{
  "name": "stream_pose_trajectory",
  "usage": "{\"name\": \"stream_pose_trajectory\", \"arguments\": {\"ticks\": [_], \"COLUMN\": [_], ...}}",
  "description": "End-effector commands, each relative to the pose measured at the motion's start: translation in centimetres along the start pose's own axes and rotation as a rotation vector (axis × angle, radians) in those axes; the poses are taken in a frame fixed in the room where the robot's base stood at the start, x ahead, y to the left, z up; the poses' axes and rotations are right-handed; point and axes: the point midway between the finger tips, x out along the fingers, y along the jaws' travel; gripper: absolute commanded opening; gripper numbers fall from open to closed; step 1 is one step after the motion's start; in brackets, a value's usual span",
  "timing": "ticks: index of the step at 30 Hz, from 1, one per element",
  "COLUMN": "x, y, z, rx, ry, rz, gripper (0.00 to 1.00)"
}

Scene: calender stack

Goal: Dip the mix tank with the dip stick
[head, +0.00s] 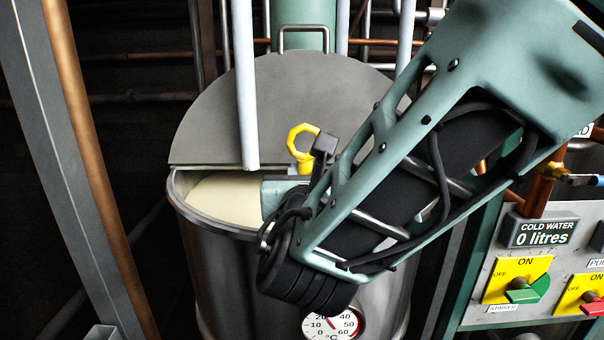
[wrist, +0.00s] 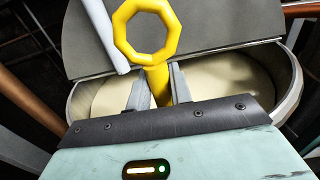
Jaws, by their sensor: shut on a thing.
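The mix tank (head: 310,262) is a steel drum, its back half covered by a grey lid (head: 300,110). Pale cream liquid (head: 225,198) shows in its open front half. The dip stick's yellow ring handle (head: 302,133) stands above the opening; it also shows in the wrist view (wrist: 146,28). My gripper (wrist: 158,86) is shut on the yellow shaft just below the ring, with one finger on each side. In the head view my arm hides most of the gripper. The lower part of the stick is hidden, so I cannot tell if it touches the liquid.
A pale pipe (head: 245,90) comes down to the opening, left of the ring. A dial thermometer (head: 333,324) is on the tank's front. A control panel (head: 530,268) with a "COLD WATER 0 litres" display (head: 541,232) stands at the right. A copper pipe (head: 95,170) runs down the left.

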Motion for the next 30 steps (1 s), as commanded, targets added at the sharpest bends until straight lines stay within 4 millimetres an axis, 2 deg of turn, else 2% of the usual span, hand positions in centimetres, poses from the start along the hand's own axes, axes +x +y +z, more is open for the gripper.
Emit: {"name": "stream_pose_trajectory", "arguments": {"ticks": [30], "x": [0.0], "y": [0.0], "z": [11.4], "rx": [0.005], "ry": [-0.003], "rz": [0.000], "gripper": [0.00]}}
